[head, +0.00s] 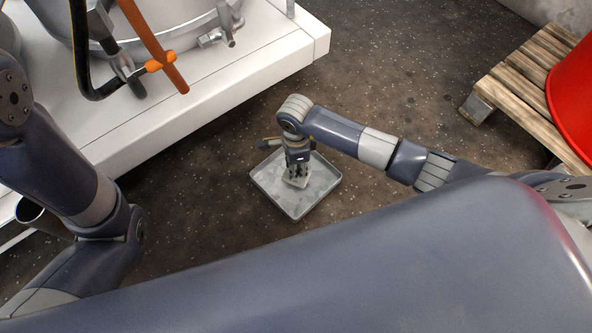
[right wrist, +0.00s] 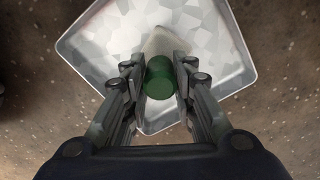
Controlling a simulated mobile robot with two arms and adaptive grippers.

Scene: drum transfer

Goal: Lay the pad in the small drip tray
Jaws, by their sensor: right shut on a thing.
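The small drip tray (head: 266,194) is a shallow grey metal tray on the dark floor in the middle of the head view. It also fills the upper part of the right wrist view (right wrist: 85,45). My right gripper (head: 298,172) points down over the tray. In the right wrist view its fingers (right wrist: 160,85) are shut on a short green cylinder (right wrist: 160,76), which looks like the grip of the pad. A small pale grey pad (head: 297,182) shows under the fingertips. I cannot tell whether it touches the tray floor. My left gripper is out of view.
A white platform (head: 215,95) with a large metal vessel (head: 160,15) and an orange lever (head: 150,45) stands at the upper left. A wooden pallet (head: 520,90) carries a red drum (head: 577,100) at the right. The floor between them is clear.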

